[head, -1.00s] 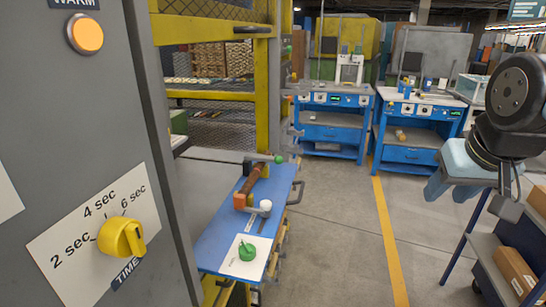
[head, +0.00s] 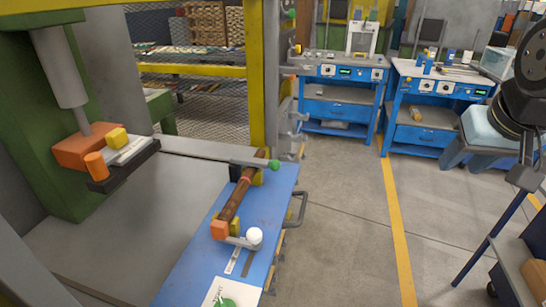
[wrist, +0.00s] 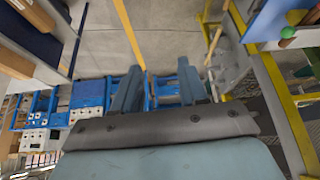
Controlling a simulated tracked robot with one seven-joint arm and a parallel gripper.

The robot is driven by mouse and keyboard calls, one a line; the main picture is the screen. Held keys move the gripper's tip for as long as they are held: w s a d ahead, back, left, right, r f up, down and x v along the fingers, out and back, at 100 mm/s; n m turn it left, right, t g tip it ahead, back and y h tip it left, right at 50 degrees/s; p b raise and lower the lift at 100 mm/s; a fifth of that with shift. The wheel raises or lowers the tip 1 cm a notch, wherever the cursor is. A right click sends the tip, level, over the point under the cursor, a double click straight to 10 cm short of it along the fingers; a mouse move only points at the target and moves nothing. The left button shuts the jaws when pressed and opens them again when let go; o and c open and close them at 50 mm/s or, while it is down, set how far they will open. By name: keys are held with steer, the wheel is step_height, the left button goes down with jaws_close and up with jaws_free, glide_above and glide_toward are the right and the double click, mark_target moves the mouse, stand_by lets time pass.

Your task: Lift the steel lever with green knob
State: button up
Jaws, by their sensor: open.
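The steel lever (head: 248,162) with its green knob (head: 274,165) lies across the far end of a brown rod on a blue board (head: 190,262), with the knob at the right. A second steel lever (head: 238,241) with a white knob (head: 254,236) sits at the rod's near end. My gripper (head: 490,165) is at the right of the head view, open and well apart from the board. In the wrist view my gripper (wrist: 160,85) shows two spread blue-grey fingers with nothing held between them. A green knob (wrist: 288,33) shows there at the top right corner.
A green press with an orange head (head: 88,148) stands left of the board. A yellow post (head: 264,80) rises behind it. Blue workbenches (head: 343,100) stand at the back. A dark shelf unit (head: 515,265) is at the lower right. The floor (head: 345,230) between is clear.

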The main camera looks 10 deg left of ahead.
steer(key=shift+o, duration=1.3)
steer(key=shift+a, duration=0.1)
steer(key=shift+o, duration=0.3)
steer(key=shift+w+a+f, duration=0.2)
steer(key=shift+w+f, duration=0.05)
steer(key=shift+f, duration=0.05)
steer(key=m+g+y, duration=0.8)
steer(key=m+y, duration=0.6)
steer(key=y, duration=0.4)
glide_toward(269, 166)
steer(key=a, duration=1)
steer(key=shift+s+a+f, duration=0.15)
steer(key=shift+s+f, duration=0.05)
steer(key=shift+f, duration=0.05)
steer(key=shift+c, duration=0.3)
